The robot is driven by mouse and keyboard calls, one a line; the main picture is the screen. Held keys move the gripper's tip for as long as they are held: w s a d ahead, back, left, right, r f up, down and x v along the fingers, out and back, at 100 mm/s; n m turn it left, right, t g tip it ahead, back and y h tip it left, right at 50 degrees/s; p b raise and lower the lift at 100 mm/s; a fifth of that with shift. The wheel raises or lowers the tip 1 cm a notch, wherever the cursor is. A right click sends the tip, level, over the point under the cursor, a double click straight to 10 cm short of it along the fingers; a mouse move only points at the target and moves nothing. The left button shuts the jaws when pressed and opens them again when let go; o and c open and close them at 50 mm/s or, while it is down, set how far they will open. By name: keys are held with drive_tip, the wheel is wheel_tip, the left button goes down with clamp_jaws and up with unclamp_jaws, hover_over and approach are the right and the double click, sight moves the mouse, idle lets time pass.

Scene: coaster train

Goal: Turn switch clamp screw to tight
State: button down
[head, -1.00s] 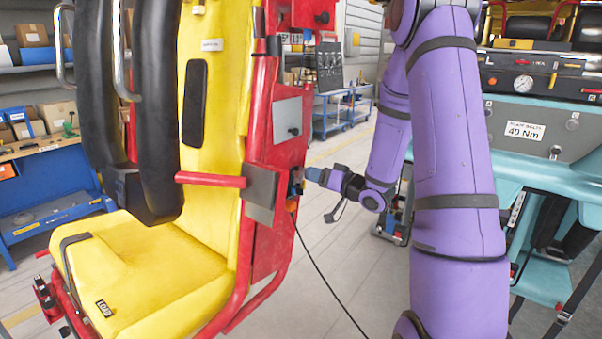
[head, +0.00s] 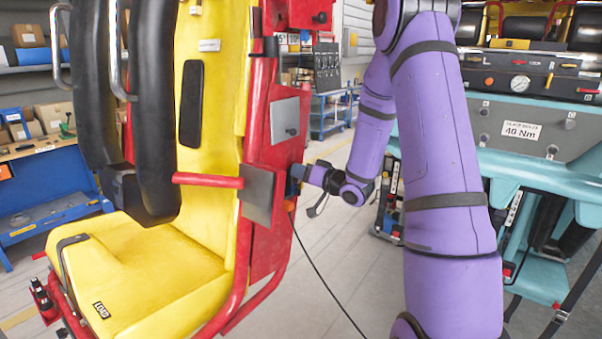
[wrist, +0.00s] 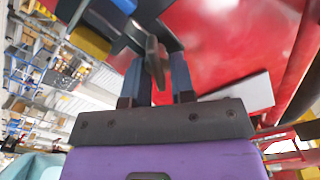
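The clamp screw shows in the wrist view as a grey-brown flat tab (wrist: 155,62) on a dark switch body (wrist: 118,28) beside the red frame. My gripper (wrist: 157,68) has its two blue fingers on either side of the tab, apart, with a narrow gap visible between them. I cannot make out firm contact with the tab. In the head view my gripper (head: 298,172) is at the side of the red seat frame (head: 277,155). There it hides most of the switch; a small orange part (head: 290,206) and a black cable show below it.
The yellow seat (head: 135,265) with black restraints stands left of my gripper. A grey plate (head: 258,193) and red bar lie close by on the frame. The black cable (head: 318,268) hangs to the floor. A teal bench with a 40 Nm label (head: 521,131) stands right.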

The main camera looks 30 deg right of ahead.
drive_tip(key=shift+d+m, duration=0.1)
drive_tip(key=shift+m, duration=0.3)
drive_tip(key=m, duration=0.4)
drive_tip(key=shift+d+f+m, duration=0.15)
drive_tip(key=shift+f+m, duration=0.05)
drive_tip(key=shift+m, duration=0.1)
drive_tip(key=shift+f+m, duration=0.15)
drive_tip(key=shift+m, duration=0.95)
drive_tip(key=shift+f+m, duration=0.1)
drive_tip(key=shift+m, duration=1)
drive_tip(key=c, duration=1)
unclamp_jaws()
drive_tip(key=v, duration=1)
drive_tip(key=shift+s+d, duration=0.2)
drive_tip(key=shift+s, duration=0.1)
